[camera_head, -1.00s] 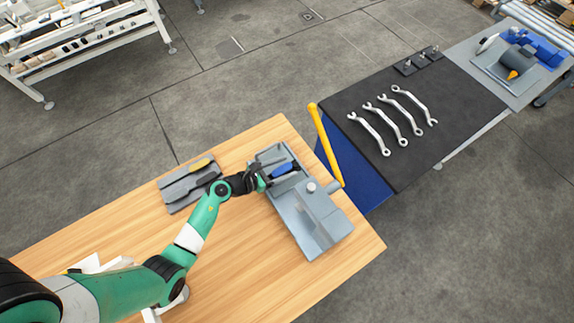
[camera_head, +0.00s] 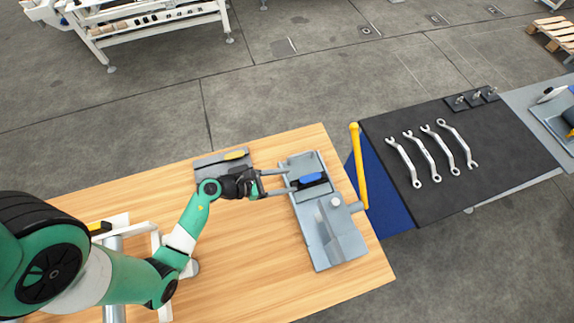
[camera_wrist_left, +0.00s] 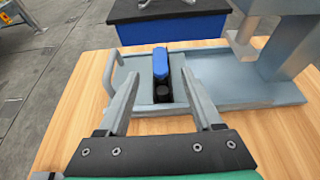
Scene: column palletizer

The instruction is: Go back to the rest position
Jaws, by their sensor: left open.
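My left gripper (camera_head: 283,182) is open, its two fingers pointing right toward a grey machine (camera_head: 340,248) on the wooden table. A blue-topped black piece (camera_head: 312,179) sits in the machine's bed, just beyond the fingertips. In the left wrist view the open fingers (camera_wrist_left: 164,95) lie either side of the blue piece (camera_wrist_left: 160,62), apart from it, with nothing held between them. My right gripper is in neither view.
A grey tray (camera_head: 208,167) with a yellow-handled tool (camera_head: 236,155) lies behind my left wrist. A yellow lever (camera_head: 358,165) stands up at the machine's right. A black-topped bench (camera_head: 480,190) with several wrenches (camera_head: 428,155) stands further right. The table's front is clear.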

